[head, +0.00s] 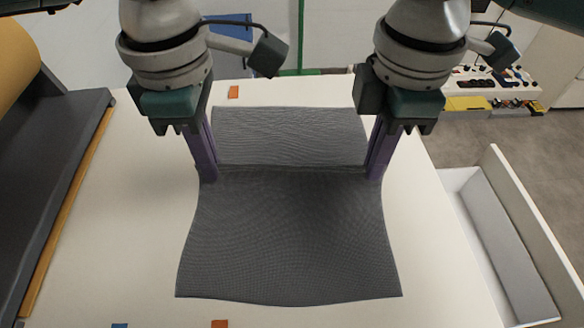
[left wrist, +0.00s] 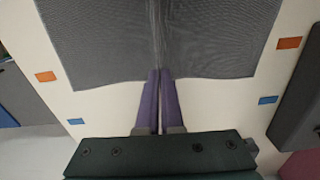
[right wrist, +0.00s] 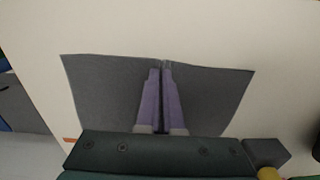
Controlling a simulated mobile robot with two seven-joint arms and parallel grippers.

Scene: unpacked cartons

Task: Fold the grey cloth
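The grey cloth (head: 290,240) lies on the pale table, spread out with a crease or raised ridge running across it between my two grippers. A smaller far part (head: 290,132) lies beyond the ridge and a larger near part lies in front. My left gripper (head: 207,178) is at the ridge's left end, fingers nearly together on the cloth. In the left wrist view a pinched line of cloth (left wrist: 205,45) runs from its fingertips. My right gripper (head: 376,176) is at the right end, its fingers closed on a cloth fold, as the right wrist view (right wrist: 163,72) shows.
The pale table (head: 130,215) is clear on both sides of the cloth. Small orange (head: 233,92) and blue (head: 119,325) markers lie on it. A dark conveyor-like unit (head: 50,165) stands at left. A white open box (head: 505,245) stands at right.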

